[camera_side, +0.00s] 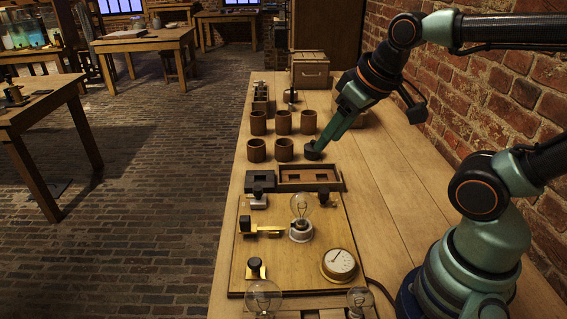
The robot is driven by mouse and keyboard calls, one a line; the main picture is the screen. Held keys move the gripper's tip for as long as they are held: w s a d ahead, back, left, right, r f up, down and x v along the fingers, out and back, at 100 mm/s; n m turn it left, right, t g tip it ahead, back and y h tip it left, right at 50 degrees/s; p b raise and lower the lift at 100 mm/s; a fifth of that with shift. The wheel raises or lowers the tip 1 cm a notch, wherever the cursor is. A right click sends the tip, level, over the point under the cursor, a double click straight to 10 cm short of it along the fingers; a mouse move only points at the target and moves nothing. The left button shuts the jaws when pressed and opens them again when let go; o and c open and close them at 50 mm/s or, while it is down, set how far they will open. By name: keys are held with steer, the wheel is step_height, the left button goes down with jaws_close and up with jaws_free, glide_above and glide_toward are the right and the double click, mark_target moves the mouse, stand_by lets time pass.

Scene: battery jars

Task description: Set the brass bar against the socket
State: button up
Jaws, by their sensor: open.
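A brass bar (266,232) lies on the wooden board, left of the socket, with its right end close to it. I cannot tell whether the bar and socket touch. The white socket (301,235) stands upright on the board and holds a clear bulb (301,206). My gripper (318,149) points down at the jars beyond the board, well away from the bar. It is open, and a small dark round thing (311,154) is at its tips. The fingers are too small to show whether they touch it.
Several brown jars (283,123) stand in rows near my gripper. A dark-framed wooden tray (310,187) lies between jars and board. A round gauge (339,264) and black-knobbed terminals (256,267) sit on the board.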

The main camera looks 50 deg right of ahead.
steer(key=shift+o, duration=0.8)
steer(key=n+g, duration=0.6)
steer(key=n, duration=0.3)
glide_above(244, 218)
step_height(244, 218, down, 8)
steer(key=f, duration=0.1)
step_height(244, 218, down, 11)
steer(key=shift+s+f, duration=0.1)
jaws_close()
